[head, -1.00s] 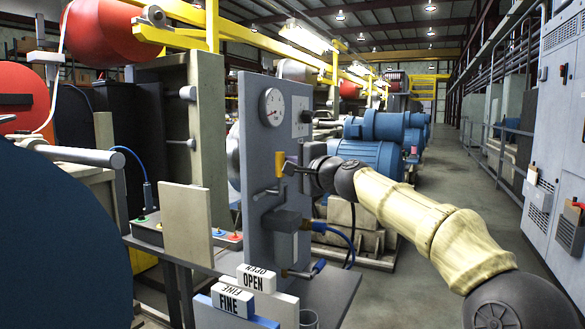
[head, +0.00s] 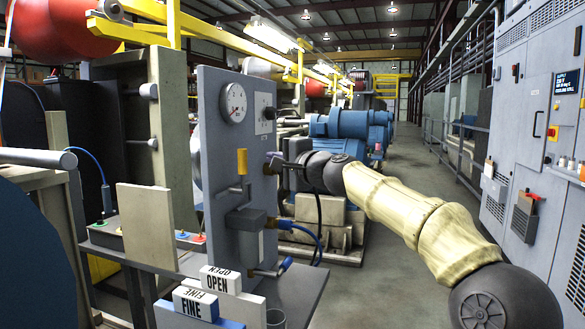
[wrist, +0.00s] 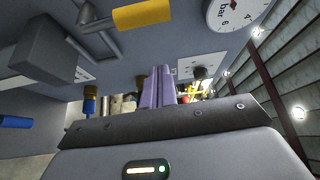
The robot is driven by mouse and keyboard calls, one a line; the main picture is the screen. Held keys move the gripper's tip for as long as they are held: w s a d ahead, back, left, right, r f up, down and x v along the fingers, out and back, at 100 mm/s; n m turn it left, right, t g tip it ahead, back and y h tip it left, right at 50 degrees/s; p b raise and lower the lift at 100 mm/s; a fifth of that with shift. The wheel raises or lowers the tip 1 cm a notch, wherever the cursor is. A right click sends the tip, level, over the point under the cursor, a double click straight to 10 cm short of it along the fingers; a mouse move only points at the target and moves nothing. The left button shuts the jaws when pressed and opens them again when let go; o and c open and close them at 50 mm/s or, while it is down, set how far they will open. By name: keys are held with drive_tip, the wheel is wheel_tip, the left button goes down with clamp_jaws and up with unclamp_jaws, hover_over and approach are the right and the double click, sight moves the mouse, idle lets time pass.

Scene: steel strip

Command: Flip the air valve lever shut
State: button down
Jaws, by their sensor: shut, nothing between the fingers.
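The yellow air valve lever (head: 242,161) stands upright on the face of the grey panel (head: 215,165), above a grey pipe fitting (head: 238,190). In the wrist view the yellow lever (wrist: 142,15) shows at the top, with its grey pipework to the left. My gripper (head: 271,159) is to the right of the lever in the head view, apart from it. In the wrist view its fingers (wrist: 159,88) are together and empty, below the lever in the picture. Their exact distance from the panel is hard to tell.
A pressure gauge (head: 232,103) and a black knob (head: 270,113) sit above the lever. A grey box (head: 245,220) with a blue hose (head: 303,234) is below. Signs reading OPEN (head: 220,281) and FINE (head: 196,304) stand in front.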

drive_tip(key=b+v, duration=0.2)
drive_tip(key=v, duration=0.4)
drive_tip(key=shift+s+a, duration=0.1)
drive_tip(key=shift+s, duration=0.05)
